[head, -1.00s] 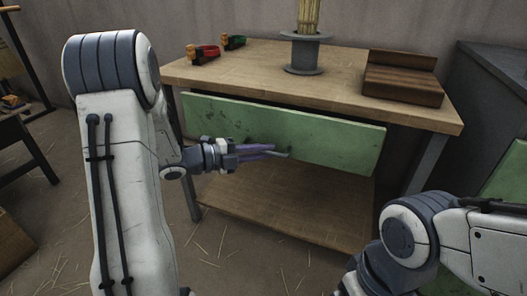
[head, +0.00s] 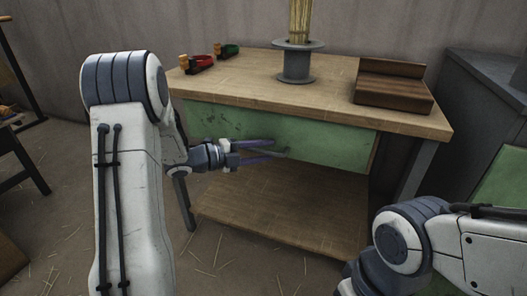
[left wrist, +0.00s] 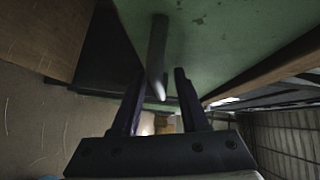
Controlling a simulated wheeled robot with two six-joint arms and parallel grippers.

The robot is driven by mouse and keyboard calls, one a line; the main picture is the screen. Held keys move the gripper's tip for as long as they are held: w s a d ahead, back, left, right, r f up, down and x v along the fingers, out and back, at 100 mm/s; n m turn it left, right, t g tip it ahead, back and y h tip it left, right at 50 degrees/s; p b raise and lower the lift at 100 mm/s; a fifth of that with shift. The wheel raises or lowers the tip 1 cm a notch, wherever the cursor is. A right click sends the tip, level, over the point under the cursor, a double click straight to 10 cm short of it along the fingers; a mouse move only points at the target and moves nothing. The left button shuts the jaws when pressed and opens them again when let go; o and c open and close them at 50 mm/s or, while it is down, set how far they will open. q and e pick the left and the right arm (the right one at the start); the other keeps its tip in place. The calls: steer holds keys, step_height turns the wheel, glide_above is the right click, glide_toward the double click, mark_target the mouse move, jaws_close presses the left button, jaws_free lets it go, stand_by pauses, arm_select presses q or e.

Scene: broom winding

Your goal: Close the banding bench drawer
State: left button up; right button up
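The banding bench drawer has a scuffed green front (head: 325,146), which sits just under the bench top's front edge. Its grey bar handle (head: 268,153) is near the middle of the front. My left gripper (head: 272,148) is at the handle with its purple fingers apart. In the left wrist view the handle (left wrist: 157,50) runs down between the two open fingertips (left wrist: 160,72), and I see a gap beside it. I cannot tell whether a finger touches it. My right arm is at the lower right, and its fingers are out of view.
A lower shelf (head: 285,215) lies below. A dark cabinet (head: 485,100) stands at right.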

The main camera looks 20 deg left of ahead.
arm_select(q)
steer(key=shift+s+a+r, duration=0.15)
steer(key=shift+s+a, duration=0.2)
steer(key=shift+a, duration=0.05)
steer(key=p+v, duration=0.3)
steer(key=v, duration=0.6)
steer(key=shift+p, duration=0.3)
steer(key=shift+s+a, duration=0.1)
